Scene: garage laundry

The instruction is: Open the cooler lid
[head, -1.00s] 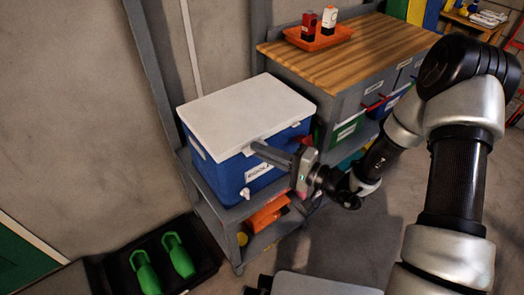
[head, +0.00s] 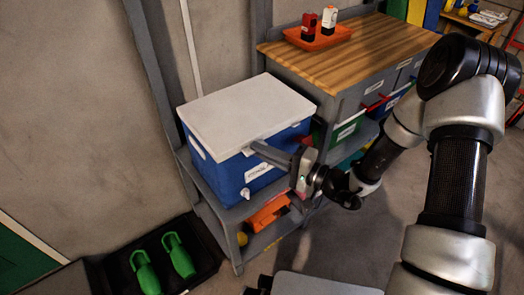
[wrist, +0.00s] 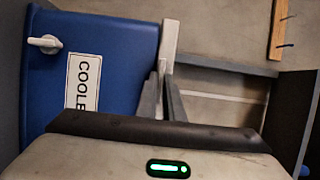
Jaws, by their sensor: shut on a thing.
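The blue cooler (head: 232,175) with a white lid (head: 245,112) stands on a grey shelf. The lid lies flat and closed on the body. My gripper (head: 254,148) reaches in from the right at the front edge of the lid, and its fingers are shut on that edge. In the wrist view the cooler (wrist: 110,45) fills the left side with its label and white spigot, and the fingertips (wrist: 165,70) meet at the end of the white lid edge (wrist: 170,42). The exact contact is partly hidden by the fingers.
A workbench (head: 345,42) with an orange tray (head: 320,38) stands to the right of the cooler. An orange bin (head: 266,214) sits on the shelf below. A black tray (head: 165,262) with green items lies on the floor at left. The wall is close behind.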

